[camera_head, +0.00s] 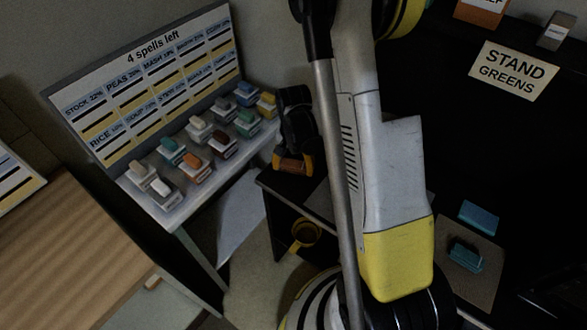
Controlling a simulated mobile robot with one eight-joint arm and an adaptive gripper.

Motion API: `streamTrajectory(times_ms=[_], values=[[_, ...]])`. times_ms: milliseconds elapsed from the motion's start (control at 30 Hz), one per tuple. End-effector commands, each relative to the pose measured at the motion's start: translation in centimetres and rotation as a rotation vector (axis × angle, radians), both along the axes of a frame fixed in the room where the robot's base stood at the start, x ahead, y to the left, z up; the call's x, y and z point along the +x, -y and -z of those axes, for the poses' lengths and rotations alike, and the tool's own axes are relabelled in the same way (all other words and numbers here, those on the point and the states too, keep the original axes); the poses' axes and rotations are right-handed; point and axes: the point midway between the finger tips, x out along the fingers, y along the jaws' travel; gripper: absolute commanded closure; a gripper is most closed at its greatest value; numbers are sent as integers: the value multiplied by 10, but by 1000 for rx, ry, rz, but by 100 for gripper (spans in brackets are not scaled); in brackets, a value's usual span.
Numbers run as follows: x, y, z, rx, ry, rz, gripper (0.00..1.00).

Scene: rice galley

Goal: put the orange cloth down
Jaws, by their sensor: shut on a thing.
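My gripper (294,150) is the dark shape left of my white and yellow arm link, near the right end of the shelf of small blocks. It points down and is shut on the orange cloth (292,165), which shows as a small orange-brown patch at its tips. The cloth is above or at the edge of a dark stand (318,198); I cannot tell whether it touches. My arm hides part of the area to the right.
A sloped board (150,75) reads "4 spells left", above a pale shelf (178,212) with several coloured blocks. A mug (304,235) sits low in the dark stand. A brown mat (483,285) holds teal items. A "STAND GREENS" sign (513,71) and wooden table (70,250) flank the scene.

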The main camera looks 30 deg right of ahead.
Motion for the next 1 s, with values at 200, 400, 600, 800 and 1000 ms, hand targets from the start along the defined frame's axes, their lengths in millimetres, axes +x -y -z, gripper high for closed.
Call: streamTrajectory(times_ms=[200,400,600,800,1000], values=[[0,0,0,0,0,0,67],[0,0,1,0,0,0,2],[0,0,1,0,0,0,2],[0,0,-9,0,0,0,2],[-1,0,-53,0,0,0,2]])
